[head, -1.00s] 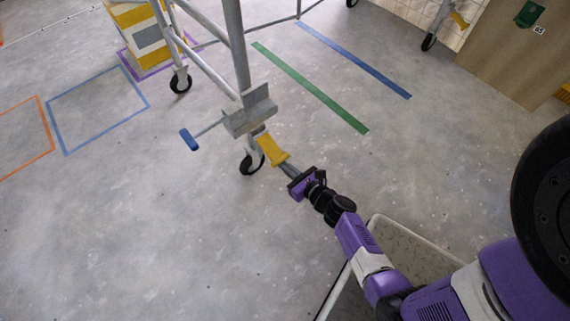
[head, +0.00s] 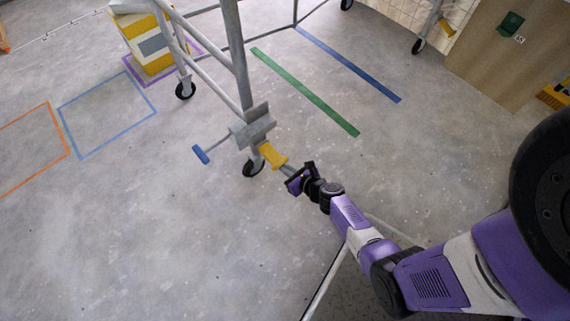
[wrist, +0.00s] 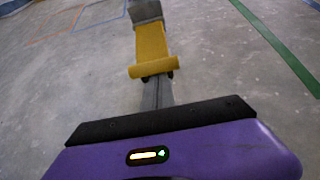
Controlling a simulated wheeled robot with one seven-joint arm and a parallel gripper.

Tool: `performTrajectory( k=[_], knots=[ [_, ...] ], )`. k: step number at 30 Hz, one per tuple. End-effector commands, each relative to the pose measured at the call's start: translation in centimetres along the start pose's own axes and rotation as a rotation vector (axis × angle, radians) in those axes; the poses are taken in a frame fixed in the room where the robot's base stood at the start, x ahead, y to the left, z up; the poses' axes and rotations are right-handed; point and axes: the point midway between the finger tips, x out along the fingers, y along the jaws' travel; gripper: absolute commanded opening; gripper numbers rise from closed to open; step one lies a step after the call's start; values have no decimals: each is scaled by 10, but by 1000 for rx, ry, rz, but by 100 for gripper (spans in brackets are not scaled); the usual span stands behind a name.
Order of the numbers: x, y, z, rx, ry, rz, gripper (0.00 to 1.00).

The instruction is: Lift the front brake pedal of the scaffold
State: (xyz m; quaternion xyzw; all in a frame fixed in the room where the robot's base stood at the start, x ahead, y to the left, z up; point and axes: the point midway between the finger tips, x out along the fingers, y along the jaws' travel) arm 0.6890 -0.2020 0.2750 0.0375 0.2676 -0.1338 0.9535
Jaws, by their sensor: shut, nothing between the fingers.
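The yellow brake pedal (head: 273,155) sticks out from the front caster wheel (head: 253,166) of the scaffold (head: 241,75), tilted down toward me. In the wrist view the pedal (wrist: 151,45) is straight ahead, with a thicker crossbar at its near end. My gripper (head: 286,168) is shut and empty, right at the pedal's near end. In the wrist view its grey fingers (wrist: 157,93) run forward to the crossbar and their tips are hidden beneath or behind it. I cannot tell whether they touch the pedal.
A rod with a blue handle (head: 201,154) juts left from the grey bracket (head: 253,128) above the wheel. A second caster (head: 185,90) stands farther back. A yellow-white striped block (head: 150,45) is behind it. The floor in front and to the left is clear.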

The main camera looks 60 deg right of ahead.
Motion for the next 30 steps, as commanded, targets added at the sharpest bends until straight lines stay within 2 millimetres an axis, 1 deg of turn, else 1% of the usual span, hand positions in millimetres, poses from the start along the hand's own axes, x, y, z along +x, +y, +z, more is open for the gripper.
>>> performTrajectory(
  k=[1,6,16,30],
  knots=[
    [-3,0,8,-3,12,0,0],
    [-6,0,10,-2,57,0,0],
    [-14,0,20,1,55,-1,0],
    [-23,0,45,-1,54,-1,0]
  ],
)
